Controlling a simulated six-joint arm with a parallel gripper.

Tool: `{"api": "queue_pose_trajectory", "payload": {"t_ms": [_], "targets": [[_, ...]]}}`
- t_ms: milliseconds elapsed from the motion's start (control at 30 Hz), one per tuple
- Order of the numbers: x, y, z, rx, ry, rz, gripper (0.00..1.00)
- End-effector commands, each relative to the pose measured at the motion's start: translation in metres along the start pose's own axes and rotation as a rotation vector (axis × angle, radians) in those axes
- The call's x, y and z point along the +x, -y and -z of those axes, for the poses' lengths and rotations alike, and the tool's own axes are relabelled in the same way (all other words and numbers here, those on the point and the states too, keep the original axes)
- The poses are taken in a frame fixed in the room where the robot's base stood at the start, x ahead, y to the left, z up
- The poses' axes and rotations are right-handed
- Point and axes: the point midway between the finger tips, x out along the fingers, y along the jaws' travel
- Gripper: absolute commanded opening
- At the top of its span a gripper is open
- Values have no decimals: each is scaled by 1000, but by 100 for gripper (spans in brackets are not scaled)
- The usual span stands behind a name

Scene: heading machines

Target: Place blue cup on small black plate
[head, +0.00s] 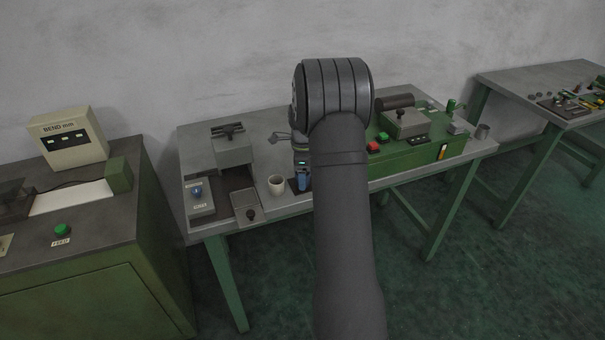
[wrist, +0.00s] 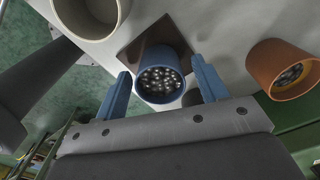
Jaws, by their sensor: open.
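In the wrist view the blue cup (wrist: 161,60) holds many small shiny pieces. My gripper (wrist: 160,67) is open, with one blue finger on each side of the cup and a visible gap at least on the right. The small dark plate (wrist: 143,33) lies on the table behind the cup; the cup's base overlaps it in this view and appears to stand on it. In the head view my arm hides most of this area. A blue finger of my gripper (head: 303,182) shows just left of the arm, and I cannot make out the blue cup there.
A whitish cup (head: 276,185) stands left of my gripper and also shows in the wrist view (wrist: 92,14). An orange cup (wrist: 275,66) with similar pieces stands to the right. A green machine (head: 425,145) is right of my arm; a grey press (head: 232,150) is at left.

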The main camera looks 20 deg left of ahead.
Motion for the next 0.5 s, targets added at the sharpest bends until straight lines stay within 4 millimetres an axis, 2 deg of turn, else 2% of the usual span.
{"api": "queue_pose_trajectory", "payload": {"t_ms": [133, 233, 500], "targets": [[-3, 0, 0, 0, 0, 1, 66], [-14, 0, 0, 0, 0, 2, 66], [-70, 1, 0, 0, 1, 4, 66]]}}
